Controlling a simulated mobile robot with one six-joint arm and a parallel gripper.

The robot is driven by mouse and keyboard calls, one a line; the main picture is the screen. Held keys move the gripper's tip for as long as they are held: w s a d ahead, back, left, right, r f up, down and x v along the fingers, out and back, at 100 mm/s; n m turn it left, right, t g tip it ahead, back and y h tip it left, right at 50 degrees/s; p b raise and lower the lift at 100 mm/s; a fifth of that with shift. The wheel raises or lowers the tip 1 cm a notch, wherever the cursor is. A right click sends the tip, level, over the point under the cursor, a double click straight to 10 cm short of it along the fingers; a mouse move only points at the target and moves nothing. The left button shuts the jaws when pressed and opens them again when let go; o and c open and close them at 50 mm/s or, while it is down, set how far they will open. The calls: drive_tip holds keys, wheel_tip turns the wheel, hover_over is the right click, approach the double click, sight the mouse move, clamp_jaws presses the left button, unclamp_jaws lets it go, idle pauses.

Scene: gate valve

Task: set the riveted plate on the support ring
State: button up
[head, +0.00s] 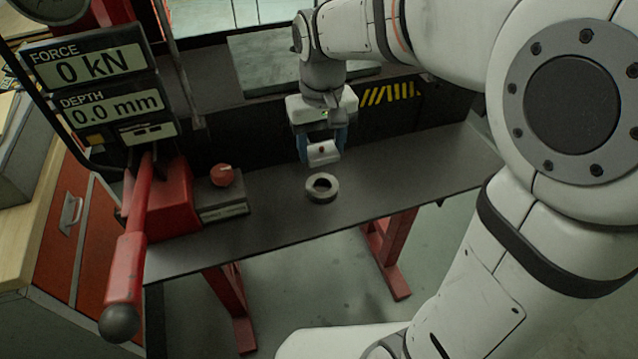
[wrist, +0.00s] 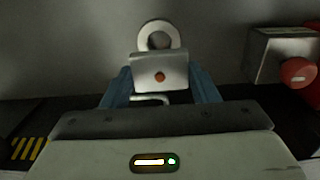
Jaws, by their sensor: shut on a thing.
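The riveted plate (head: 322,152) is a small light-grey piece with a reddish-brown rivet in its face. My gripper (head: 322,145) is shut on it, with a blue finger at each side. The plate (wrist: 160,74) also shows between the fingers of my gripper (wrist: 160,86) in the wrist view. The support ring (head: 321,195) is a pale ring with a dark hole, lying on the dark bench. In the head view the plate is above and behind the ring and apart from it. In the wrist view the plate overlaps the near edge of the ring (wrist: 148,27).
A grey box with a red knob (head: 222,176) stands on the bench (head: 262,222) left of the ring. Further left are a red lever (head: 127,262) and a display panel (head: 104,85) reading 0 kN and 0.0 mm. The bench right of the ring is clear.

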drive_tip(key=shift+w+b, duration=0.15)
drive_tip(key=shift+b, duration=0.6)
drive_tip(key=shift+r+b, duration=0.65)
drive_tip(key=shift+b, duration=0.25)
drive_tip(key=f, duration=0.9)
drive_tip(key=shift+s+d, duration=0.1)
drive_tip(key=shift+s, duration=0.1)
drive_tip(key=shift+f, duration=0.1)
drive_tip(key=shift+f, duration=0.15)
drive_tip(key=o, duration=1.1)
drive_tip(key=shift+c, duration=0.2)
